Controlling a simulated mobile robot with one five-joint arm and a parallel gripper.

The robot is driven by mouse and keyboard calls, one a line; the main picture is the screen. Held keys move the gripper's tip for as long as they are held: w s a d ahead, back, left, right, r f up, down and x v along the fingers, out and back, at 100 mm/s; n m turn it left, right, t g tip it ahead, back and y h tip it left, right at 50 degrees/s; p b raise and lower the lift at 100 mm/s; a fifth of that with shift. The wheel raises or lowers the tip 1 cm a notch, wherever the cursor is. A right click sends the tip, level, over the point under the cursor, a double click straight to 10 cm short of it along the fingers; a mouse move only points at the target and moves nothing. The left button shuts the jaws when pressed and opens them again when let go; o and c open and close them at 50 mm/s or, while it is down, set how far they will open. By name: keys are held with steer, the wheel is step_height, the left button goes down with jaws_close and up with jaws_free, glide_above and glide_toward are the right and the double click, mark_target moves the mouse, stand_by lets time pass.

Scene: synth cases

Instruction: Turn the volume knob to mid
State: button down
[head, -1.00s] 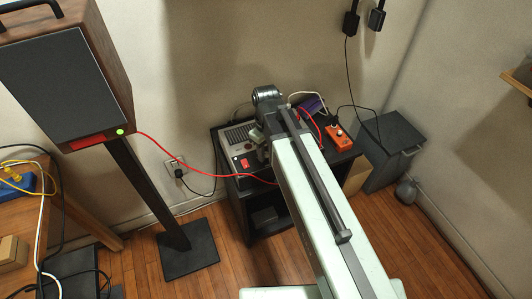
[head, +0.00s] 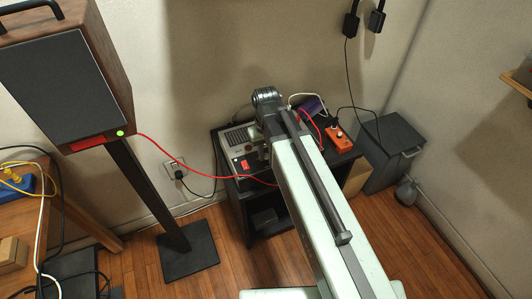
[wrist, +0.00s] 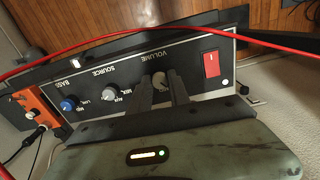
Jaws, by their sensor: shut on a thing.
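The amplifier (head: 238,138) stands on the dark cabinet in the head view, partly hidden by my arm. In the wrist view its black front panel (wrist: 188,68) shows upside down, with the label VOLUME beside the volume knob (wrist: 159,79). My gripper (wrist: 162,88) is shut on this grey knob, one finger on each side. The fingers cover part of the knob and its scale, so I cannot tell its pointer setting. The source knob (wrist: 110,93) and the blue bass knob (wrist: 68,104) are to its left, the red switch (wrist: 211,64) to its right.
A red cable (wrist: 120,37) crosses above the panel in the wrist view. An orange box (head: 339,138) with a plugged-in cable stands beside the amplifier. A tall speaker (head: 65,80) stands on the left, and a grey bin (head: 393,150) is right of the cabinet (head: 240,212).

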mark_target(266, 156)
steer(key=m, duration=0.6)
steer(key=shift+m, duration=0.3)
stand_by(0.5)
steer(key=c, duration=1.2)
jaws_free()
step_height(266, 156, up, 8)
steer(key=p, duration=0.8)
steer(key=shift+f, duration=0.1)
